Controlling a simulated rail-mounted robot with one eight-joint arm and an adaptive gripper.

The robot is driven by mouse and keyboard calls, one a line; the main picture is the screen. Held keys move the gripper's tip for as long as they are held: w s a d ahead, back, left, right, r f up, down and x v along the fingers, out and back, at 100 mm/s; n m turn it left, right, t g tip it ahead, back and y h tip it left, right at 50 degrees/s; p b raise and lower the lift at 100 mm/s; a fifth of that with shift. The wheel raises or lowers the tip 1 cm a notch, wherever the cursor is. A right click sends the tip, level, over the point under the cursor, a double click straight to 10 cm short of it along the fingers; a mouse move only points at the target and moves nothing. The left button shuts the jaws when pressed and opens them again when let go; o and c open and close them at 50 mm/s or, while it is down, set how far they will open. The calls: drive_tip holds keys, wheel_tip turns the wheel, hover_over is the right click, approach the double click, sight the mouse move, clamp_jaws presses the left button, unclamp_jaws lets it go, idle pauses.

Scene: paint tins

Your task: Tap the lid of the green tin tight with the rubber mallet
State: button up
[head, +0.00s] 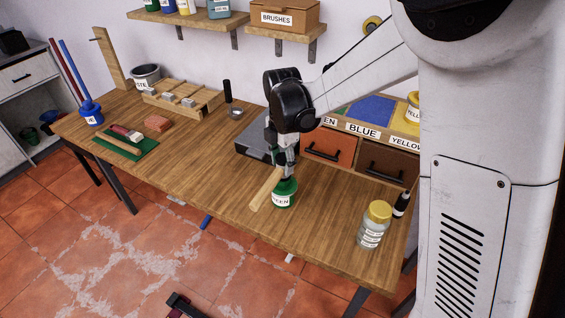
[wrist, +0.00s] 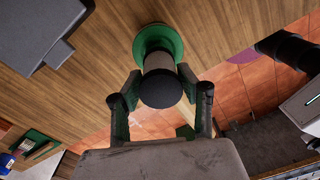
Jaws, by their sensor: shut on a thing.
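The green tin (head: 284,201) stands upright near the front edge of the wooden workbench, its label partly covered by the mallet handle. Its green lid (wrist: 146,36) shows in the wrist view behind the mallet head. My gripper (head: 287,160) is directly above the tin and shut on the rubber mallet. The mallet's pale wooden handle (head: 265,189) slants down to the left in front of the tin. Its dark round head (wrist: 161,90) shows between my fingers in the wrist view, over the lid. I cannot tell whether the head touches the lid.
A grey slab (head: 256,148) lies behind the tin. Labelled drawers (head: 328,148) stand at the back right. A yellow-lidded jar (head: 374,226) and a dark bottle (head: 401,204) stand to the right.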

drive_tip(key=shift+r+p, duration=0.45)
drive_tip(key=shift+r, duration=0.5)
